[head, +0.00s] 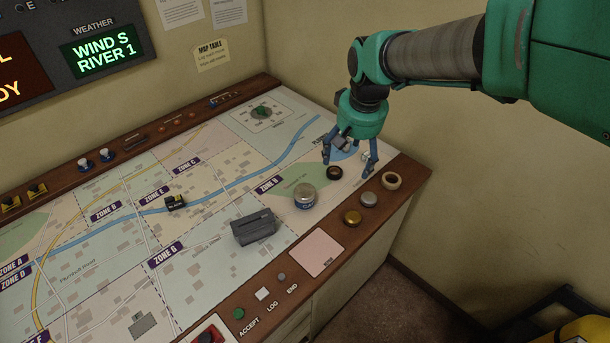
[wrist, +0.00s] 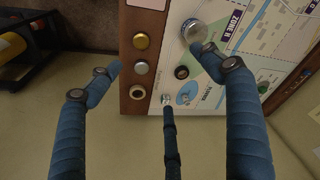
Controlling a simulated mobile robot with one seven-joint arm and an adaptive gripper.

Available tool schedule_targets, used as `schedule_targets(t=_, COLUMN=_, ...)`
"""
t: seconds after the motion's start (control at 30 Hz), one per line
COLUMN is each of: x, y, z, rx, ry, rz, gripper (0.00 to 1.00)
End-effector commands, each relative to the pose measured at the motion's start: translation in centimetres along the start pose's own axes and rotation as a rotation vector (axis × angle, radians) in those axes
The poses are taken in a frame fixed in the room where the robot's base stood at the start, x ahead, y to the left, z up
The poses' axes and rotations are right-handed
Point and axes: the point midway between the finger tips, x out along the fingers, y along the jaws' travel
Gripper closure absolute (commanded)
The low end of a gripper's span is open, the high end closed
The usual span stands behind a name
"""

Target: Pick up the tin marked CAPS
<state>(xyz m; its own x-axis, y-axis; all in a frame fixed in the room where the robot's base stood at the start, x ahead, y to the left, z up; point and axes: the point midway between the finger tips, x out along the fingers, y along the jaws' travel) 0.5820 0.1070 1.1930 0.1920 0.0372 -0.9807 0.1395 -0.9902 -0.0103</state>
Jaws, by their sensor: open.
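The tin (head: 305,197) is small and round, with a pale metal lid and a blue-and-white label too small to read for certain. It stands upright on the map table (head: 215,255), near the Zone H label. It also shows in the wrist view (wrist: 193,31), at the top, close beside the right finger's tip. My gripper (head: 351,158) is open and empty, fingers pointing down, above the table's right corner, up and right of the tin in the head view.
A dark ring (head: 335,172) lies near the tin. A silver disc (head: 369,199), a brass disc (head: 352,217) and a tan ring (head: 391,181) sit on the wooden edge. A grey box (head: 254,227) stands left of the tin. The wall is close on the right.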

Motion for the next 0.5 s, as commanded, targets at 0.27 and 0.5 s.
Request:
schedule_targets(t=0.27, x=5.8, y=-3.5, z=-5.0, rx=-0.036, ry=-0.08, rz=-0.003, gripper=0.2)
schedule_targets(t=0.5, x=11.7, y=-6.6, z=-8.0, rx=-0.067, ry=-0.144, rz=-0.002, gripper=0.2)
